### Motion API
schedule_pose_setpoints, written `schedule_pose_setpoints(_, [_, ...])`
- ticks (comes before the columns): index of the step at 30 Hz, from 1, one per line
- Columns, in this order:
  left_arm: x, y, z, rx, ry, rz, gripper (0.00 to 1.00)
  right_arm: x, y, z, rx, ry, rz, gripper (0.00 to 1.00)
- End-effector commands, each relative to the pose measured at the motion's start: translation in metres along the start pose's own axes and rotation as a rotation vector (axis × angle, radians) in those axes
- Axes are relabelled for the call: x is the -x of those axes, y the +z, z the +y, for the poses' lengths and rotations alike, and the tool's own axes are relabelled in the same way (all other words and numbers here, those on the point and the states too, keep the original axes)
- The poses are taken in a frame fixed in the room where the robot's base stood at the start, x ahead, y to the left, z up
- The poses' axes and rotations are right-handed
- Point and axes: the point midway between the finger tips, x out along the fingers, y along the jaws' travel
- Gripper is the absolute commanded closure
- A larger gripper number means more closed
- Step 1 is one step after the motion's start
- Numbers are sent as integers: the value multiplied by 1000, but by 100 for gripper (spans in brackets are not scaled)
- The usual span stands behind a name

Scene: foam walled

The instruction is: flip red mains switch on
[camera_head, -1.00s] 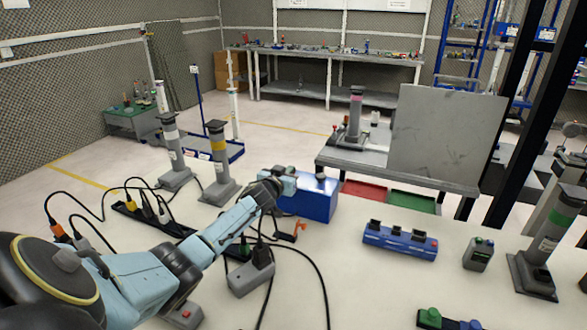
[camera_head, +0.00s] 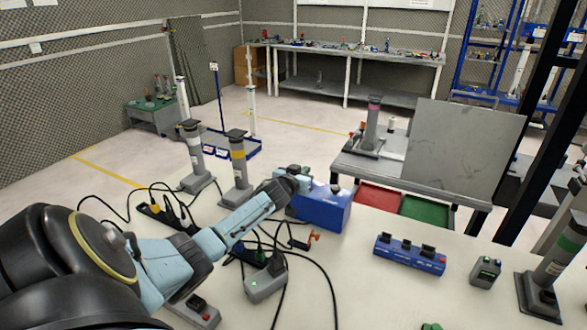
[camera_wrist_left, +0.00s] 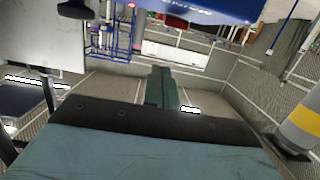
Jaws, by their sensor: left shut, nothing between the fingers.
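The blue box (camera_head: 325,210) stands at the table's back edge, with a dark knob (camera_head: 335,187) on top. My left gripper (camera_head: 303,177) is at the box's upper left corner, shut and empty; I cannot tell if it touches. In the left wrist view the closed fingers (camera_wrist_left: 161,88) point away, and the blue box (camera_wrist_left: 205,8) with white lettering fills the top edge. No switch on the box is clearly visible. A small red part (camera_head: 315,236) lies before the box. A grey box (camera_head: 195,311) with a dark rocker and a red spot sits near my left arm.
A grey socket box (camera_head: 265,284) and loose black cables lie below my forearm. Two grey posts, one yellow-banded (camera_head: 238,165), stand left of the gripper. A blue socket strip (camera_head: 410,254) is to the right.

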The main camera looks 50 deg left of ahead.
Motion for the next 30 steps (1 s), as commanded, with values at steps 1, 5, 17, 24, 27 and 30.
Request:
schedule_pose_setpoints(1, [8, -3, 0, -1, 1, 0, 100, 4, 0, 1, 1, 1, 0, 69])
schedule_pose_setpoints(5, [27, -6, 0, -2, 2, 1, 100, 9, 0, 2, 1, 2, -1, 69])
schedule_pose_setpoints(17, [74, -17, 0, -1, 0, 2, 100, 18, -1, 3, 1, 3, -1, 69])
schedule_pose_setpoints(24, [81, -18, 0, 0, -1, 2, 100, 19, -1, 3, 1, 3, -2, 69])
schedule_pose_setpoints(27, [80, -18, 0, 0, -1, 2, 100, 19, 0, 3, 1, 3, -2, 69])
schedule_pose_setpoints(30, [80, -18, 0, 0, -1, 2, 100, 19, 0, 3, 1, 3, -2, 69])
